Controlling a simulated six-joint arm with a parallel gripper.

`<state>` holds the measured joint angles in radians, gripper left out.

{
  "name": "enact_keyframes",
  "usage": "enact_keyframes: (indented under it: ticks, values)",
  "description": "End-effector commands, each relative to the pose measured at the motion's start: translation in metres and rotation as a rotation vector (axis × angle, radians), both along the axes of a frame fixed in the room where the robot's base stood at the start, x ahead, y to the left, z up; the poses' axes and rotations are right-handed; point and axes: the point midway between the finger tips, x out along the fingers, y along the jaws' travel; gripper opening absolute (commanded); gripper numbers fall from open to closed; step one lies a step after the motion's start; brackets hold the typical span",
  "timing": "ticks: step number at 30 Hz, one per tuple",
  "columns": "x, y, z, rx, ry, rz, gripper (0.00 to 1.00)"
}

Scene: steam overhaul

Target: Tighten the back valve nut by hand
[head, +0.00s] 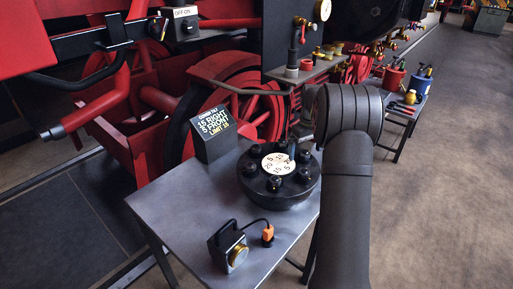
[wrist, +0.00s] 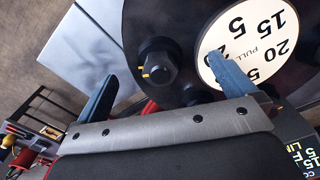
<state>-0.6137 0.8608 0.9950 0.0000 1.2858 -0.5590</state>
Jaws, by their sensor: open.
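A round black valve cover (head: 262,192) with a white numbered dial (head: 277,163) stands on the grey table. Several black nuts ring the dial; one is the near nut (head: 275,184), and another sits at the far right (head: 304,156). My gripper (wrist: 160,65) is open, with its two blue fingers apart. In the wrist view, a black nut (wrist: 158,68) with a yellow mark shows between the fingers; I cannot tell whether they touch it. The right finger overlaps the dial (wrist: 255,45).
A black sign box (head: 213,134) reading "15 right, 5 front, limit 15" stands left of the cover. Red locomotive wheels (head: 245,85) stand behind.

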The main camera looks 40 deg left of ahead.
Motion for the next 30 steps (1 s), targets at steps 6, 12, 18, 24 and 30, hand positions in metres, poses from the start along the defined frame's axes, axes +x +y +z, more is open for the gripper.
enact_keyframes:
  ticks: [6,12,18,24,30]
  values:
    - [0.000,0.000,0.000,0.000,0.000,0.000,0.94]
    - [-0.005,0.025,0.021,0.003,-0.003,0.128,0.55]
    - [-0.035,0.097,0.092,0.004,-0.007,0.572,0.55]
    - [-0.075,0.144,0.153,0.002,-0.004,0.956,0.55]
    - [-0.092,0.157,0.171,-0.001,0.001,1.096,0.55]
